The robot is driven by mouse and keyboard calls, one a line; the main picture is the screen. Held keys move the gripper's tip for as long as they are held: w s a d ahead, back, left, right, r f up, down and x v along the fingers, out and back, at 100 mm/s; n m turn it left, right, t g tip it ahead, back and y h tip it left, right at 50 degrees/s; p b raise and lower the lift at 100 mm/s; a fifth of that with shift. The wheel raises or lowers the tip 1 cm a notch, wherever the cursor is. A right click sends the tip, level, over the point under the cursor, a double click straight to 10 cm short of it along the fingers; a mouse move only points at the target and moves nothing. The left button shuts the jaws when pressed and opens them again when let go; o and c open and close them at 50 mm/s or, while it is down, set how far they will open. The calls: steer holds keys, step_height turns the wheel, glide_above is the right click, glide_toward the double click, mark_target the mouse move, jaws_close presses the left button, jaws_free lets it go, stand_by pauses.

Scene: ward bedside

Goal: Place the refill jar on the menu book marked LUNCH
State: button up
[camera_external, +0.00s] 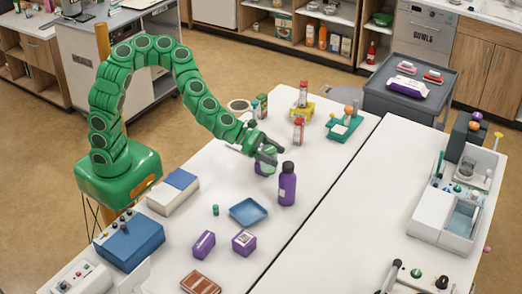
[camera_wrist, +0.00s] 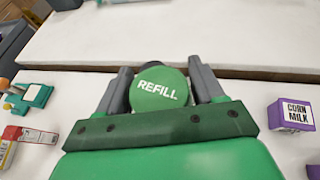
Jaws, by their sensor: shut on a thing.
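The refill jar (camera_wrist: 158,92) has a round green lid with REFILL in white letters, seen from above in the wrist view. My gripper (camera_wrist: 160,70) is shut on it, with one dark finger on each side. In the external view, my gripper (camera_external: 267,156) holds the green jar (camera_external: 264,167) at the white table's middle, close to a purple bottle (camera_external: 288,188). I cannot tell whether the jar touches the table. No LUNCH marking is readable in either view. A flat reddish-brown item (camera_external: 200,284) lies at the table's near end, and its marking is too small to read.
A blue tray (camera_external: 248,211) and two purple cartons (camera_external: 204,244) (camera_external: 244,241) lie nearer the camera. One purple carton reads CORN MILK (camera_wrist: 291,114) in the wrist view. Red-topped bottles (camera_external: 298,129) and a teal stand (camera_external: 344,127) are farther back. A gap separates the two tables.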

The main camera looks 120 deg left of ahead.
steer(key=w+d+r+m+h, duration=0.2)
steer(key=d, duration=0.6)
steer(key=w+d+r+m+h, duration=0.2)
steer(key=w+d+h, duration=0.1)
steer(key=d, duration=0.4)
steer(key=w+d+r+m+h, duration=0.2)
steer(key=d, duration=0.6)
steer(key=s+d+f+m+g+h, duration=0.2)
steer(key=s+d+m+g+h, duration=0.4)
steer(key=s+d, duration=0.35)
steer(key=s+d+f+m+g+h, duration=0.35)
steer(key=s+d+m+g, duration=0.35)
steer(key=d, duration=0.4)
steer(key=shift+m+t, duration=0.5)
steer(key=shift+w+d+f, duration=0.9)
steer(key=shift+w+f, duration=1.1)
steer(key=shift+w, duration=0.05)
steer(key=shift+w+d+f, duration=0.9)
steer(key=shift+w+f, duration=1.1)
steer(key=shift+f, duration=0.05)
steer(key=shift+w+d+f, duration=0.9)
steer(key=shift+w+f, duration=1.1)
steer(key=shift+w, duration=0.05)
